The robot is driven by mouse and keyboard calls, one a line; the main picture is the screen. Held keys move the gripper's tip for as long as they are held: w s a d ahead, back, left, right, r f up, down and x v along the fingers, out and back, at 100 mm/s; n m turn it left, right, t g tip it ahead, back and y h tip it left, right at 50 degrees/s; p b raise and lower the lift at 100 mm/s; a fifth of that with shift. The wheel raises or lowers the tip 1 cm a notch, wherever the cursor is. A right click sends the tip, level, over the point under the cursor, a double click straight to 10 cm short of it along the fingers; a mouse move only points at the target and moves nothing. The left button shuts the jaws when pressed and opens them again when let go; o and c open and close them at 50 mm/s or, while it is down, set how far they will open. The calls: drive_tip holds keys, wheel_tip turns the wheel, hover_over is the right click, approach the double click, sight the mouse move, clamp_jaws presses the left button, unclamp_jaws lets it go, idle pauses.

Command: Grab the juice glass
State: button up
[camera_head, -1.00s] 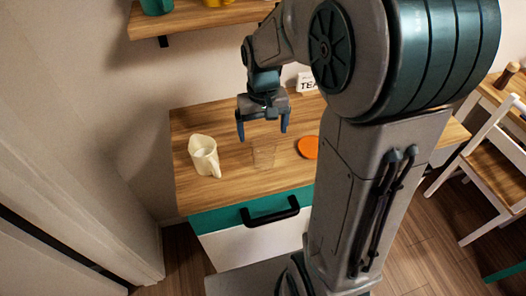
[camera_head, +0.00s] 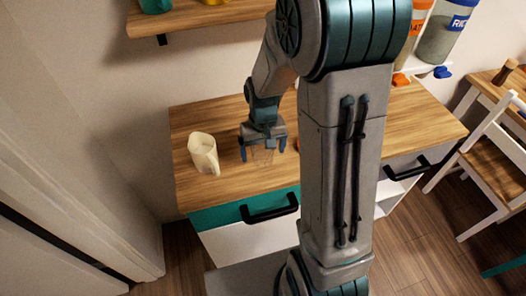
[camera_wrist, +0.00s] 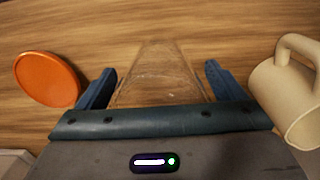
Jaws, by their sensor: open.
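The juice glass (camera_head: 264,158) is clear and faint, on the wooden cabinet top (camera_head: 225,120) right of a cream pitcher. My gripper (camera_head: 262,151) is open, pointing down at the glass. In the wrist view the glass (camera_wrist: 158,78) shows between the two blue fingers of my gripper (camera_wrist: 160,70), with a gap on each side near the tips. Its lower outline is partly hidden behind the gripper body. I cannot tell exactly how far down the fingers reach along it.
The cream pitcher (camera_head: 204,153) stands close on the left; its handle shows in the wrist view (camera_wrist: 300,55). An orange disc (camera_wrist: 46,79) lies on the other side, mostly hidden by my arm in the head view. A shelf (camera_head: 190,18) hangs above.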

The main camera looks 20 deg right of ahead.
drive_tip(key=c, duration=1.2)
drive_tip(key=shift+r, duration=0.1)
